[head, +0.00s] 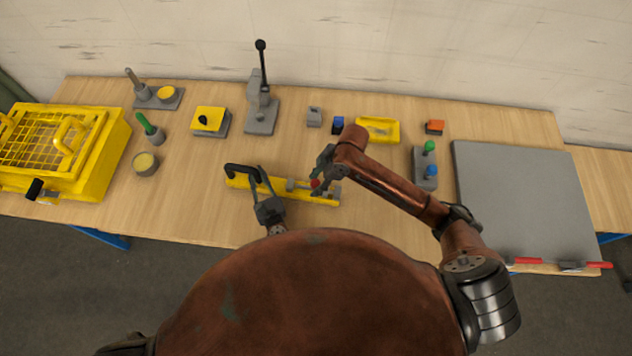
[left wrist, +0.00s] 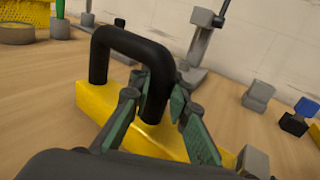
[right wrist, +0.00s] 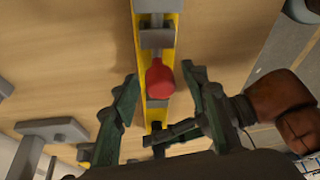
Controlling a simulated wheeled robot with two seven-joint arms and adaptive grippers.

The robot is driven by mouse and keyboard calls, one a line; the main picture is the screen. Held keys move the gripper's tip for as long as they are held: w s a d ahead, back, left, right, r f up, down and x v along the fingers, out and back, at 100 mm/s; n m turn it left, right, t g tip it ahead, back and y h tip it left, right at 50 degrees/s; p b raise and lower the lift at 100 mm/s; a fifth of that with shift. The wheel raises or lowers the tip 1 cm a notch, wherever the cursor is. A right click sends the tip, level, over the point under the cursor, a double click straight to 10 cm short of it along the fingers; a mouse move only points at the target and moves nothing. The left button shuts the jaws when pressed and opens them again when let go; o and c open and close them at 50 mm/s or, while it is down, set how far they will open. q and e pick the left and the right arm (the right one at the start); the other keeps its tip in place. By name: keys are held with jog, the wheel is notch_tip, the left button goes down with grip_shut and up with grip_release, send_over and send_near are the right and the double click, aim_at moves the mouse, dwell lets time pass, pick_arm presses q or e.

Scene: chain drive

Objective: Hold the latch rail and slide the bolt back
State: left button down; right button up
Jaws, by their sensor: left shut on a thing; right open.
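The yellow latch rail (head: 237,182) lies near the front of the table, with a black arched handle (head: 242,168) at its left end. My left gripper (head: 264,188) is shut on one leg of this handle; the left wrist view shows its green fingers (left wrist: 155,98) on both sides of the black leg (left wrist: 157,92). The grey bolt with its red knob (head: 315,183) sits toward the rail's right end. My right gripper (head: 322,172) is open over it. In the right wrist view, its fingers (right wrist: 160,82) stand apart on either side of the red knob (right wrist: 160,77), with gaps visible.
Behind the rail stand a grey lever press (head: 261,112), a small grey block (head: 314,117), a blue block (head: 338,125) and a yellow tray (head: 362,134). A grey base with green and blue knobs (head: 431,171) and a grey panel (head: 525,195) are at right. A yellow basket (head: 105,155) is at left.

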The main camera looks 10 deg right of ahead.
jog(key=shift+c, duration=0.5)
grip_shut()
